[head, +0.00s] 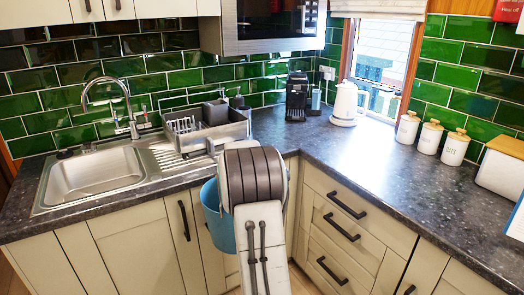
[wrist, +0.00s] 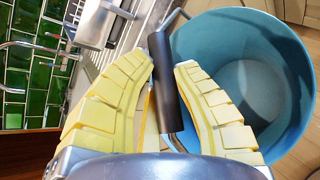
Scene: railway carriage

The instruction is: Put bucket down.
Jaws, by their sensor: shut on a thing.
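A blue bucket (head: 217,220) shows in the head view beside my arm, in front of the lower cabinets and below worktop height. My arm hides much of it. In the wrist view the bucket (wrist: 293,80) is at the right, and I look into its empty inside. Its black handle grip (wrist: 167,95) lies between the yellow padded fingers of my gripper (wrist: 164,68), which are shut on it. My gripper is hidden behind my arm in the head view. I cannot see the bucket's underside, so I cannot tell how high above the floor it is.
A dark worktop (head: 335,150) runs along the back and right, with a sink (head: 92,175) and a dish rack (head: 205,130) at the left. Drawers (head: 340,225) stand right of my arm. Some wooden floor (wrist: 300,155) shows beyond the bucket in the wrist view.

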